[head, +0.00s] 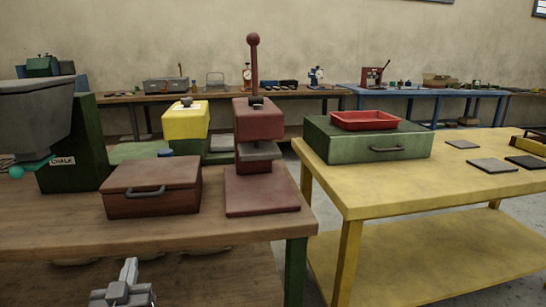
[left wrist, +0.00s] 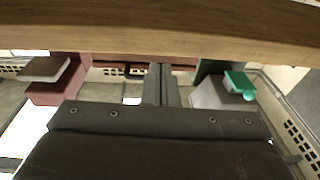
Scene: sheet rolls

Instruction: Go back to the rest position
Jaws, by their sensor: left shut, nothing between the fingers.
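My left gripper (head: 129,270) is at the bottom of the head view, in front of the near edge of the brown wooden table (head: 60,229). Its fingers point up and are shut with nothing between them. In the left wrist view the two grey fingers (left wrist: 160,84) are side by side, touching, below the wooden table edge (left wrist: 150,35). My right gripper is in neither view.
On the brown table are a red-brown box (head: 152,190), a red press (head: 260,180) and a green block labelled chalk (head: 75,150). A yellow table (head: 400,190) on the right holds a green case (head: 365,142) with a red tray (head: 365,120).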

